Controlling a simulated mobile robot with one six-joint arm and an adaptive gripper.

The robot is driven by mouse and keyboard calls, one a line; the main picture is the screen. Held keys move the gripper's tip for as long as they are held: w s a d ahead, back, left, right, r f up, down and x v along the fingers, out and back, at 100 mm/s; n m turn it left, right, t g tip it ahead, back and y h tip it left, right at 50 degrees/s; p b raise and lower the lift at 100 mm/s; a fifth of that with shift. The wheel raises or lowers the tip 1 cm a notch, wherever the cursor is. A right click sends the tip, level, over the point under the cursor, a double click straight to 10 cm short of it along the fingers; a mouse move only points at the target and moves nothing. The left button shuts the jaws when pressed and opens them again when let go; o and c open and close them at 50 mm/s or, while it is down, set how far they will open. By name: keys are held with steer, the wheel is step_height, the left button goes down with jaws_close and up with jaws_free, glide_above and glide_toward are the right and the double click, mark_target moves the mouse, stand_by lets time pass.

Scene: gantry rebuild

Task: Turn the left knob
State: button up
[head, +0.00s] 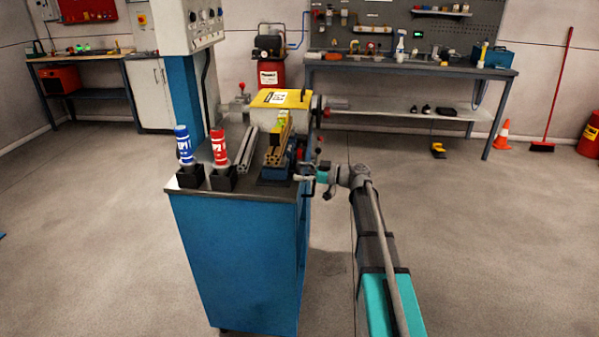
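A grey control box (181,33) on a blue column hangs at the upper middle-left. Its right-hand face carries several small dark knobs (205,16), too small to tell their settings. A yellow-topped machine (282,98) stands on the blue cabinet, with a red ball knob (241,86) on a lever at its left and red knobs at its right. I cannot tell which one is the left knob. My gripper (305,179) is low at the cabinet's right edge, beside a small blue vise (277,165) and apart from the control box. Its fingers are too small to read.
A blue bottle (184,144) and a red bottle (219,146) stand in black holders on the cabinet (237,262). Grey bars (247,150) lie behind them. A workbench (400,66) and a red compressor (271,72) stand at the back.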

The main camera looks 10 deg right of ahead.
steer(key=c, duration=0.7)
steer(key=shift+m, duration=0.3)
steer(key=shift+w+r+m+p, duration=0.1)
steer(key=shift+m+p, duration=0.35)
steer(key=shift+m, duration=2.25)
steer(key=o, duration=1.1)
steer(key=shift+h, duration=0.3)
